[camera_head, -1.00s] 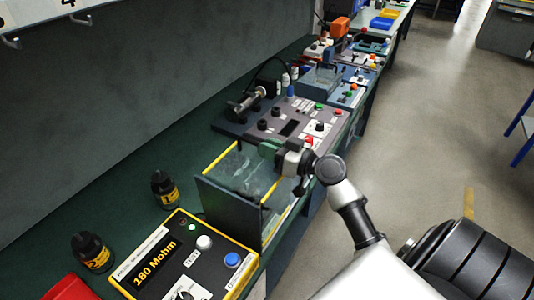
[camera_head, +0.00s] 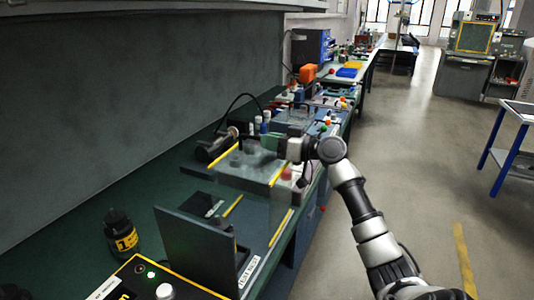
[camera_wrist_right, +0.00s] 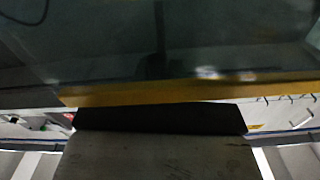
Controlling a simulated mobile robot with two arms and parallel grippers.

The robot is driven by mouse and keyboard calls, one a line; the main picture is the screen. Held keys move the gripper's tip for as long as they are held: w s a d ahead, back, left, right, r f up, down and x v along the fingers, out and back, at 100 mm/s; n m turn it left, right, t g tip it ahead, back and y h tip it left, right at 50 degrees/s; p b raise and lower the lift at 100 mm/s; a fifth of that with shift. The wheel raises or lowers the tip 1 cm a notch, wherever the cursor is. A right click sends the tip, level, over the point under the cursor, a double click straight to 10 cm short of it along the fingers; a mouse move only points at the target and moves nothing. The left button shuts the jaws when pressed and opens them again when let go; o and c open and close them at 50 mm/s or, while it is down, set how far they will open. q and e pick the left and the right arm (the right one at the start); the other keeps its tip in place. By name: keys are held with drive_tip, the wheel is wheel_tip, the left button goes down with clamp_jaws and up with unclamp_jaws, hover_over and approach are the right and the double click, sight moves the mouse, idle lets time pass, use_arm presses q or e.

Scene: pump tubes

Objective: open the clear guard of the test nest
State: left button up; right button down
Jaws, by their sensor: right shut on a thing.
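The test nest (camera_head: 190,252) stands at the bench's front edge, with a dark upright panel on its near side. Its clear guard (camera_head: 243,178), with yellow edges, is raised and tilted up toward the far end, so the inside of the nest shows. My right gripper (camera_head: 283,147) is shut on the guard at its upper right edge. In the right wrist view, the guard's yellow edge (camera_wrist_right: 165,93) runs across just beyond a dark finger pad (camera_wrist_right: 160,118). The exact grip is partly hidden. My left gripper is not in view.
A black bottle (camera_head: 121,235) with a yellow label and a yellow-edged meter (camera_head: 150,283) stand nearer on the green bench. Beyond the guard are a dark fixture (camera_head: 215,146), white-capped bottles and further stations.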

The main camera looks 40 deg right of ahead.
idle(0.3)
drive_tip(key=c, duration=1.2)
unclamp_jaws()
drive_tip(key=shift+o, duration=0.2)
drive_tip(key=shift+s+d, duration=0.15)
drive_tip(key=shift+s, duration=0.1)
drive_tip(key=b+v, duration=0.2)
drive_tip(key=v, duration=0.8)
drive_tip(key=shift+s+b, duration=0.15)
drive_tip(key=shift+b, duration=0.15)
